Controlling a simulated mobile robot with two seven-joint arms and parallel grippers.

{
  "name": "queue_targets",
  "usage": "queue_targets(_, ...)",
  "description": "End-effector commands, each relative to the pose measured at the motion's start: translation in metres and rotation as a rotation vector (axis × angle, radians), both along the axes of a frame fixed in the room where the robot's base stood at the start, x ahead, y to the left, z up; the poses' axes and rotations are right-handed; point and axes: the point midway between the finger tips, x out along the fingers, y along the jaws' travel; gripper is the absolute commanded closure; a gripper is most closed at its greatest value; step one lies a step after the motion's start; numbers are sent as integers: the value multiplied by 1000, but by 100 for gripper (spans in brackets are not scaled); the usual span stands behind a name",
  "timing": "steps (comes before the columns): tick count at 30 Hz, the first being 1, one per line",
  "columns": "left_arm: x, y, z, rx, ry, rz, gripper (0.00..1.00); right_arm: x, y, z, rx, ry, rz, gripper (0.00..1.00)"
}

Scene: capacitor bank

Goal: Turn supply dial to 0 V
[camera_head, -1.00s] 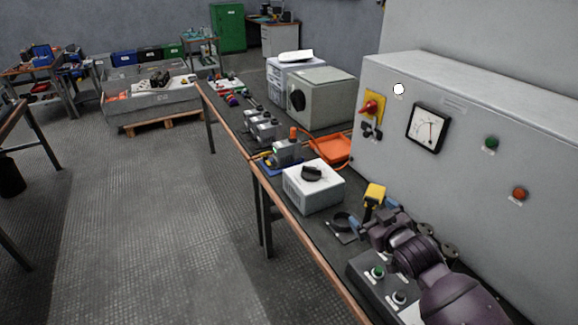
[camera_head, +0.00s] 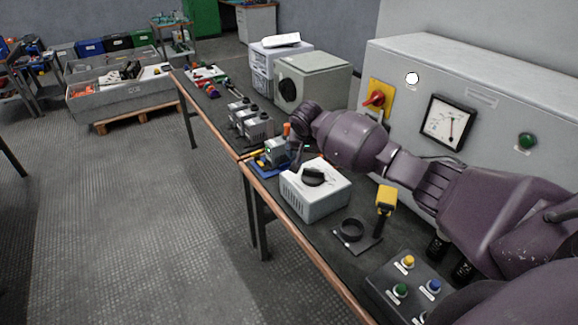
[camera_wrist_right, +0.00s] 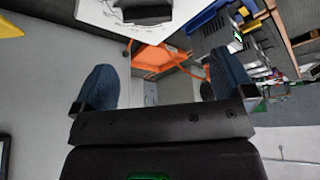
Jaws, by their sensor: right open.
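The supply box (camera_head: 318,204) is a light box on the bench with a black dial knob (camera_head: 313,177) on its top; a scale is marked beside the knob, too small to read. In the right wrist view the knob (camera_wrist_right: 146,12) and box top (camera_wrist_right: 95,14) show at the upper edge. My right gripper (camera_head: 297,153) hangs just behind the box, partly hidden in the head view. In the wrist view its two blue fingertips (camera_wrist_right: 164,82) are wide apart with nothing between them. It is not touching the knob. My left gripper is out of view.
A grey cabinet (camera_head: 478,99) with a red-yellow switch (camera_head: 377,97) and a meter (camera_head: 447,122) stands behind my arm. A yellow handheld tool (camera_head: 386,198), a black ring (camera_head: 351,230) and a button box (camera_head: 408,283) lie nearer. Small grey devices (camera_head: 257,127) stand left of the gripper.

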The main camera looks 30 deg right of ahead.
Motion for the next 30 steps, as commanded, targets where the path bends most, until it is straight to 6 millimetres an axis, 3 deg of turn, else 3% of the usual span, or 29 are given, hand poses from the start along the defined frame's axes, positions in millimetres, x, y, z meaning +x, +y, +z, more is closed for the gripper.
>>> queue_targets(10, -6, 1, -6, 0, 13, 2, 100, -4, -5, -13, 21, 13, -112, 0)
queue_targets(21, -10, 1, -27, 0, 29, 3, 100, 12, -20, -71, 21, 15, -110, 0)
queue_targets(30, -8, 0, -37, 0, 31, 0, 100, 21, -29, -99, 20, 12, -109, 0)
